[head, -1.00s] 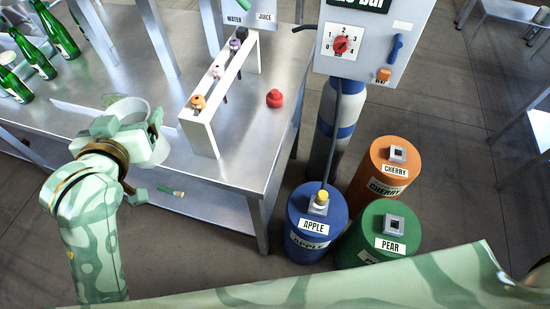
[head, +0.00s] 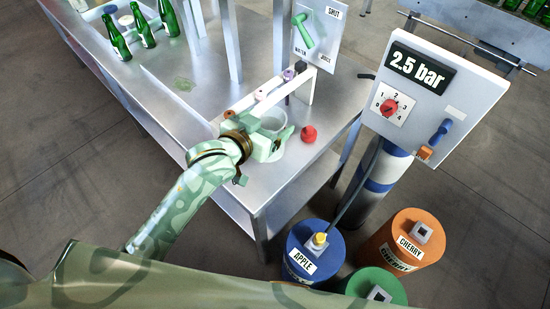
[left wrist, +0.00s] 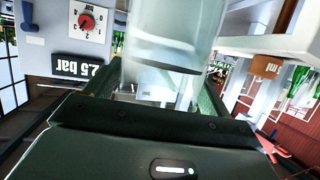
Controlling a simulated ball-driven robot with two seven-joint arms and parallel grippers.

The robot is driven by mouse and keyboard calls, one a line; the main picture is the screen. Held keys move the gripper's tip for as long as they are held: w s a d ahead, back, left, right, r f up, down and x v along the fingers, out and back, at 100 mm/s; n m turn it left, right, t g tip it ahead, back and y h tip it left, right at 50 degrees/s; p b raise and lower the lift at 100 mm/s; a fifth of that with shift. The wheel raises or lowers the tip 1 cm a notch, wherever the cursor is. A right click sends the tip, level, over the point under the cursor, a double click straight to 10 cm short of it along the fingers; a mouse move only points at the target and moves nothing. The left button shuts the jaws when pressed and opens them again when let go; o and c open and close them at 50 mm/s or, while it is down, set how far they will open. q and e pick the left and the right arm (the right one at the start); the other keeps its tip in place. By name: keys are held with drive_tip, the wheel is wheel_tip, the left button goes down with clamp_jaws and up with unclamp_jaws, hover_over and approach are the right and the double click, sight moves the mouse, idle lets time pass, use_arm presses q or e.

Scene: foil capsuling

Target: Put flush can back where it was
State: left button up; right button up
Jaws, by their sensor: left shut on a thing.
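The flush can (head: 272,124), a clear, see-through vessel, is held at the end of my left arm, over the right part of the metal table. My left gripper (head: 276,143) is shut on it. In the left wrist view the can (left wrist: 172,38) stands between the fingers, its lower wall close to the camera. In the head view the wrist and fingers cover part of the can. I cannot tell whether its base touches the table. My right gripper is not in view.
A white rack (head: 300,92) with colored pieces stands just behind the can. A red knob-like object (head: 309,134) sits to its right. The metal table (head: 290,180) is bare towards its front corner. A gauge panel (head: 440,95) and apple (head: 312,255) and cherry (head: 400,245) drums stand right.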

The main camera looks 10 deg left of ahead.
use_arm(q)
wheel_tip(320, 180, down, 10)
drive_tip(key=b, duration=0.3)
drive_tip(key=shift+d+r, duration=0.1)
drive_tip(key=shift+r, duration=0.1)
drive_tip(key=shift+f, duration=0.15)
drive_tip(key=shift+f, duration=0.15)
drive_tip(key=o, duration=1.4)
